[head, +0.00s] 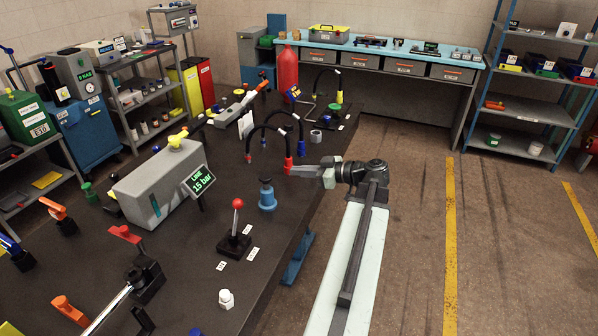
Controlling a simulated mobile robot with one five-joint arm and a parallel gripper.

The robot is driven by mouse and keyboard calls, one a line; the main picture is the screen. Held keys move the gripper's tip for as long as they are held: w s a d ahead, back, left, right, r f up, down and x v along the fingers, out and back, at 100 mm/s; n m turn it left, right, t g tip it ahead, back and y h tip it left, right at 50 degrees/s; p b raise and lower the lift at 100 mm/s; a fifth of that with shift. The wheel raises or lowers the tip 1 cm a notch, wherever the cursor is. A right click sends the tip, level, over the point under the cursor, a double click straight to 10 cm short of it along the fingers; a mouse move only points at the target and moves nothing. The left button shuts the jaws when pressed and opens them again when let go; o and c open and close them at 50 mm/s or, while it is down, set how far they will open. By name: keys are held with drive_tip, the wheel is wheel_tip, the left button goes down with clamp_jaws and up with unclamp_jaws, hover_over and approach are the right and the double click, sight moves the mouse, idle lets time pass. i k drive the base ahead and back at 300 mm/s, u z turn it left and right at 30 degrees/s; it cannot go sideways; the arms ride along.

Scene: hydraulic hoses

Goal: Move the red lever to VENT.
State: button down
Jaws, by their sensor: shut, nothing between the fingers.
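A lever with a red ball knob (237,203) stands about upright on a black base (234,246) on the dark bench. Small white labels (252,254) lie around it, too small to read. Another red handle (125,234) sits further left, by a black block (146,280). I cannot tell from the labels which position is VENT. My gripper (289,171) is shut and empty. It points left over the bench's right edge, beside a red hose end (288,163), behind and to the right of the ball-knob lever and apart from it. I cannot tell whether it touches the hose end.
A display (199,183) reads LINE 15 bar, beside a grey box (160,182). A blue fitting (267,195) stands between the ball-knob lever and my gripper. Black hoses (268,128) arch behind. A white piece (226,299) stands in front. The floor (415,240) to the right is clear.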

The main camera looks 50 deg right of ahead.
sight(237, 204)
drive_tip(key=k, duration=1.5)
